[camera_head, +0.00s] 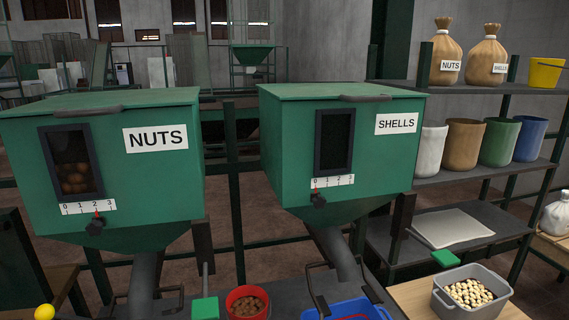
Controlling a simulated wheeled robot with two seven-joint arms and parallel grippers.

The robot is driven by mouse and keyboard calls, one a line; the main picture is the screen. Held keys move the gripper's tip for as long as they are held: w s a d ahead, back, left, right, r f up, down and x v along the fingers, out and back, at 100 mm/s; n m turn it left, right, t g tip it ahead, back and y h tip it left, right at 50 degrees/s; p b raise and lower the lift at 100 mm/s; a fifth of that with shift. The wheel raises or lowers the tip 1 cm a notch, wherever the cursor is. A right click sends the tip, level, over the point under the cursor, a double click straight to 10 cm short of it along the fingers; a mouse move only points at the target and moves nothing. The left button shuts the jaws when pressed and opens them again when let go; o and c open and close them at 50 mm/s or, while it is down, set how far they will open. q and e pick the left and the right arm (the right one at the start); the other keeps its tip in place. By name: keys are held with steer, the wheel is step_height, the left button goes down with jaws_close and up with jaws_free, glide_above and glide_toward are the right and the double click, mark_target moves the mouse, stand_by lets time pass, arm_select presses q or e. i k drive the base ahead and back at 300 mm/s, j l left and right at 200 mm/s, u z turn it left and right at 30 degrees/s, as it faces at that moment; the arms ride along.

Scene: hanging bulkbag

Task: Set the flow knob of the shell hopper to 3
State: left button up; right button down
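The shell hopper (275,140) is a green box with a SHELLS label (396,124) and a dark window (334,140) in which I make out no contents. Below the window is a white scale (333,182) marked from 0 to 3. Its dark flow knob (318,200) is under the scale's left end, with the red pointer at about 0. The nut hopper (30,150) stands to the left with brown nuts in its window. Its knob (95,227) has its red pointer at about 2. Neither of my grippers is in view.
Chutes (340,258) run down below the hoppers, with dark bent bars beside them. Green-ended levers (205,308) (445,258) stick out low. A red bucket (247,303), blue crate (345,310) and grey tub (470,302) stand below. Shelves at right hold sacks and buckets.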

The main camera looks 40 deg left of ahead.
mark_target(318, 202)
steer(key=u, duration=1.15)
